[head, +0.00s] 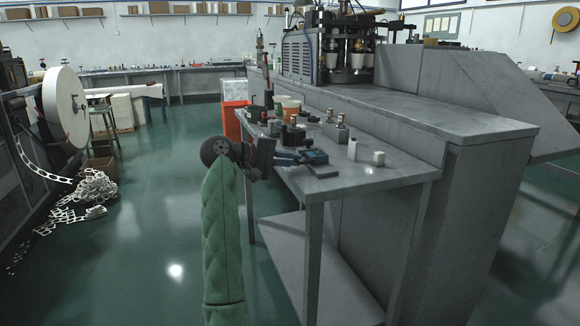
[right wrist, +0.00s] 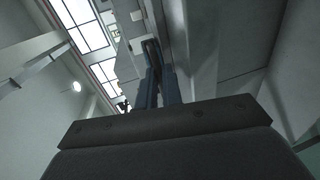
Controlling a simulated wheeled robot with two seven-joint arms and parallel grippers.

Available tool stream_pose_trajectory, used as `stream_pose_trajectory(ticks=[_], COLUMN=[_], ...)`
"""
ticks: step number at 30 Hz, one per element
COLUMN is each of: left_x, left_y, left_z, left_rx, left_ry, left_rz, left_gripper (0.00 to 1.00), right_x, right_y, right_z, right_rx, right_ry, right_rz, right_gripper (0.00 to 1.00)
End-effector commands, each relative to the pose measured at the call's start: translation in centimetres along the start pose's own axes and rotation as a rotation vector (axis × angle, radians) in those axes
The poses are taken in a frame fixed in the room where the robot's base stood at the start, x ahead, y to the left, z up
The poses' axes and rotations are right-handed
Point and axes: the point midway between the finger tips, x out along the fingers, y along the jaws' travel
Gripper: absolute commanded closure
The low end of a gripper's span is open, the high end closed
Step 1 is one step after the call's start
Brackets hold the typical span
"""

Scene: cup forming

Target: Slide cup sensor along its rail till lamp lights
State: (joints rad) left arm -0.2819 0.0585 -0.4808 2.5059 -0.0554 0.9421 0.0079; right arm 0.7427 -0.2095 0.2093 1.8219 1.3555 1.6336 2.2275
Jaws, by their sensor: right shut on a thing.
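My right gripper (head: 302,158) reaches over the small bench from the end of my green-sleeved arm. Its blue-grey fingers are close together, shut on a small blue block (head: 316,156) that I take to be the cup sensor. In the right wrist view the two fingers (right wrist: 159,72) run up nearly parallel, and the thing between their tips is mostly hidden. The rail cannot be made out clearly beside the fingers. I cannot pick out a lit lamp. My left gripper is not in view.
The forming machine (head: 347,75) stands farther back. Open green floor lies left.

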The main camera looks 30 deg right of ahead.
Motion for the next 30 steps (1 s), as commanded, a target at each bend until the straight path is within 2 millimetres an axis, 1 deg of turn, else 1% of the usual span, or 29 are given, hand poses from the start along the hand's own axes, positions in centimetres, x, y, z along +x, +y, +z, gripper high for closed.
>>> stream_pose_trajectory(ticks=[1,5,10,11,12,23,26,30], left_x=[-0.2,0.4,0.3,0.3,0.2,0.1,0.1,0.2], left_y=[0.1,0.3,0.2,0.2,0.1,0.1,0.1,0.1], left_z=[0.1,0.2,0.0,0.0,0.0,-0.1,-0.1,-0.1], left_rx=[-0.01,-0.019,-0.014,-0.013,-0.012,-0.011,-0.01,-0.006], left_ry=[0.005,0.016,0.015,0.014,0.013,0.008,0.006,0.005], left_rz=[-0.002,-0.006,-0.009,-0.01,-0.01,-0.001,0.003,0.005], left_gripper=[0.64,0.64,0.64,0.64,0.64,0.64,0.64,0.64], right_x=[0.0,0.0,0.0,0.0,0.0,-0.3,-0.9,-2.6], right_y=[-0.3,-0.1,-0.1,-0.1,-0.1,0.0,0.0,0.0], right_z=[0.0,0.0,0.0,0.0,0.0,0.0,0.0,0.0], right_rx=[-0.002,-0.003,-0.003,-0.003,-0.003,-0.002,-0.001,-0.001], right_ry=[0.0,-0.001,-0.001,-0.001,0.0,0.0,0.001,0.002], right_rz=[-0.002,-0.001,-0.001,-0.001,-0.001,-0.001,-0.002,-0.002], right_gripper=[1.0,1.0,1.0,0.87,0.83,0.83,0.83,0.83])
